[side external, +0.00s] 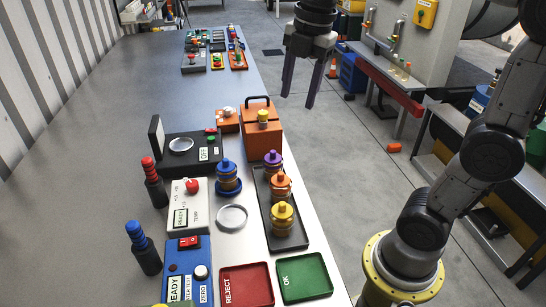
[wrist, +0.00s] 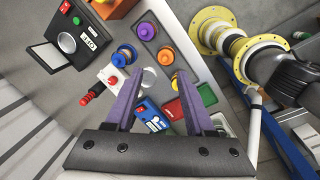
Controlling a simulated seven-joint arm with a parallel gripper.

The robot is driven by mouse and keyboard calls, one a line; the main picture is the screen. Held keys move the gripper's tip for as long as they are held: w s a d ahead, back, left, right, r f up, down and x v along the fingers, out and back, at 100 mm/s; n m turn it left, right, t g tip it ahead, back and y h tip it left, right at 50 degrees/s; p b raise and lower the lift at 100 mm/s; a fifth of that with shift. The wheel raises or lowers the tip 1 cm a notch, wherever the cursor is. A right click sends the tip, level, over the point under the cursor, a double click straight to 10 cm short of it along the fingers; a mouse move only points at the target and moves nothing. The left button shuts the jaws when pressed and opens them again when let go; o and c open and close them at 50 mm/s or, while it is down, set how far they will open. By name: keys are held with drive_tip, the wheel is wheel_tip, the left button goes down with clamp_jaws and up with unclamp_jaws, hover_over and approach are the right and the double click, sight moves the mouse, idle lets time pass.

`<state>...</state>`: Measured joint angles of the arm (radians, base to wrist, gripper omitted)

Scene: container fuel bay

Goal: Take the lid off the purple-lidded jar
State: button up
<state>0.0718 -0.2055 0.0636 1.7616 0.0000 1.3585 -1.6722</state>
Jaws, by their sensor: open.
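The purple-lidded jar (side external: 273,164) stands upright at the far end of a black tray (side external: 291,242), with its purple lid on. In the wrist view its purple lid (wrist: 146,31) shows from above, beyond my fingertips. My gripper (side external: 298,100) is open and empty, with purple fingers pointing down, high above the bench and apart from the jar. The open fingers also show in the wrist view (wrist: 158,76).
An orange-lidded jar (side external: 281,187) and a yellow-lidded jar (side external: 283,218) share the tray. A blue-lidded jar (side external: 228,177) stands to its left. An orange box with a handle (side external: 261,140) stands just behind the tray. Red (side external: 246,285) and green (side external: 304,277) trays lie in front.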

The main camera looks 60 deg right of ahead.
drive_tip(key=g, duration=0.2)
approach(273, 151)
drive_tip(key=f, duration=0.3)
drive_tip(key=shift+s+d+f+n, duration=0.15)
drive_tip(key=shift+s+f+n, duration=0.1)
drive_tip(key=shift+s+n, duration=0.05)
drive_tip(key=shift+w+f, duration=0.2)
drive_tip(key=shift+f, duration=2.5)
clamp_jaws()
